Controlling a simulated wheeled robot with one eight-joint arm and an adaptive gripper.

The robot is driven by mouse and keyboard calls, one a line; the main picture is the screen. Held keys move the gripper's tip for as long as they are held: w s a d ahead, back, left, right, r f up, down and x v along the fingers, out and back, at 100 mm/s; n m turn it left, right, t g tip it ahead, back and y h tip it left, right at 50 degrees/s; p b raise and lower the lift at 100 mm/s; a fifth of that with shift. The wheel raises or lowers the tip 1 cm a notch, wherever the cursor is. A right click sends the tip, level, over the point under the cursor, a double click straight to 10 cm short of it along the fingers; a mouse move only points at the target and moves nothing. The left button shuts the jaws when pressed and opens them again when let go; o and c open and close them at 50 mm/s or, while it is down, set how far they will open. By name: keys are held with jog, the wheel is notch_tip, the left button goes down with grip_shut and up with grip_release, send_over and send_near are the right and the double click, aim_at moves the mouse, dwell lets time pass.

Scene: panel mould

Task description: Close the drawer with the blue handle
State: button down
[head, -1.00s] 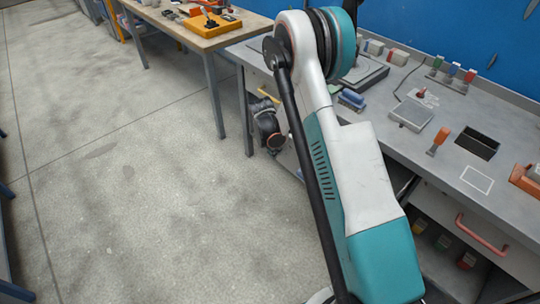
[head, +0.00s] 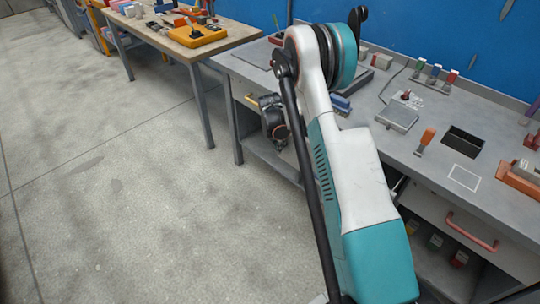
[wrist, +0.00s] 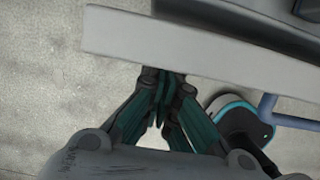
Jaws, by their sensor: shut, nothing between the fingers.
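In the wrist view the pale grey drawer front (wrist: 200,42) crosses the top of the picture. A blue handle (wrist: 292,121) stands out from it at the right edge, partly cut off. My gripper (wrist: 163,88) is shut and empty, its teal fingertips at the front's lower edge in the picture, left of the handle. I cannot tell whether they touch it. How far the drawer stands out is unclear. In the head view my arm hides the blue handle and my fingertips; only my dark wrist shows, beside the bench's left part.
The grey workbench (head: 445,165) runs along the blue wall. Its other drawers have a red handle (head: 472,231) and a yellow handle (head: 251,101). A wooden-topped table (head: 222,38) with an orange tray (head: 205,36) stands at the back left. The floor (head: 110,200) at left is clear.

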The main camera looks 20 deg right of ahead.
aim_at(291, 138)
jog(key=w+d, duration=0.1)
jog(key=d, duration=0.2)
jog(key=w+d, duration=0.1)
jog(key=d, duration=0.2)
jog(key=w+d, duration=0.1)
jog(key=d, duration=0.3)
jog(key=shift+w, duration=0.35)
jog(key=shift+a+b, duration=0.25)
jog(key=shift+b, duration=0.05)
jog(key=a, duration=0.1)
jog(key=s+a, duration=0.1)
jog(key=a, duration=0.1)
jog(key=shift+s+a+r, duration=0.25)
jog(key=shift+a+r, duration=0.05)
jog(key=shift+r, duration=0.1)
jog(key=p+v, duration=0.3)
jog(key=v, duration=0.6)
jog(key=shift+r, duration=0.1)
